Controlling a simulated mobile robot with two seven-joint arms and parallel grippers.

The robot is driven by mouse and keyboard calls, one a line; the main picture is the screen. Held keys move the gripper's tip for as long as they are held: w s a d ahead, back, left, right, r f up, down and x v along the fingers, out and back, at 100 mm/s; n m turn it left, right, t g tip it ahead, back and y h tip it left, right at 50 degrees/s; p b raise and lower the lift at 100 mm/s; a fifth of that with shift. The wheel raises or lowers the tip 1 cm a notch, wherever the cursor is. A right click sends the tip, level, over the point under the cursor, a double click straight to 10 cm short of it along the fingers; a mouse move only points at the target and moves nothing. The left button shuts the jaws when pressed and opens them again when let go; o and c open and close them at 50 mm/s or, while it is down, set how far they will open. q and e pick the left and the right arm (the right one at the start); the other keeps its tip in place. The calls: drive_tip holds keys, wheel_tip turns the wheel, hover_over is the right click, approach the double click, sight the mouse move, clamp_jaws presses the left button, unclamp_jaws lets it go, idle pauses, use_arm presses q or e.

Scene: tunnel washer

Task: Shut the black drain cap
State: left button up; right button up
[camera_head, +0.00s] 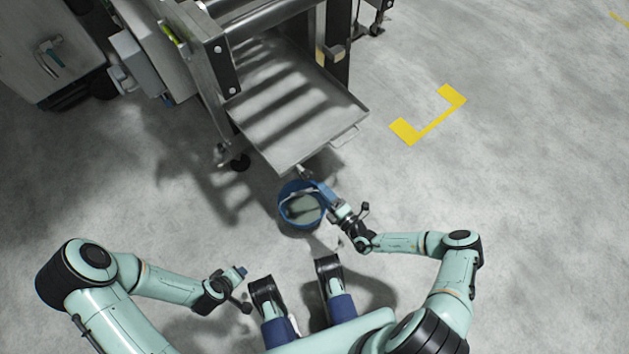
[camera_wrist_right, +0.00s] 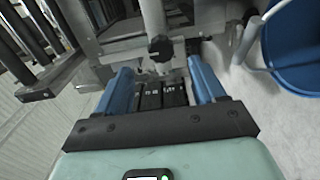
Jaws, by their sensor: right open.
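A black knob-like cap (camera_wrist_right: 160,47) shows in the right wrist view, on the metal drain fitting under the tray. I take it to be the drain cap; whether it is open or shut I cannot tell. In the head view the fitting (camera_head: 303,172) is small at the tray's near corner. My right gripper (camera_head: 321,188) is over the bucket's right rim, close to the fitting. In the wrist view its blue fingers (camera_wrist_right: 160,68) are apart, with the cap ahead, between their tips, and nothing visibly gripped. My left gripper (camera_head: 240,272) is low at left, away from the fitting; its jaws are unclear.
A blue bucket (camera_head: 283,208) stands on the floor below the tray corner; it also shows in the wrist view (camera_wrist_right: 290,50). The metal tray (camera_head: 290,125) sits under the machine frame (camera_head: 215,65). Floor right of the tray, around the yellow marking (camera_head: 435,122), is clear.

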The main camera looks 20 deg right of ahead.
use_arm(q)
drive_tip(key=shift+s+d+r+g, duration=0.15)
drive_tip(key=shift+s+d+r, duration=0.05)
drive_tip(key=shift+s, duration=0.2)
drive_tip(key=shift+s+d+r+g, duration=0.15)
drive_tip(key=shift+s, duration=0.25)
use_arm(e)
drive_tip(key=shift+v, duration=2.25)
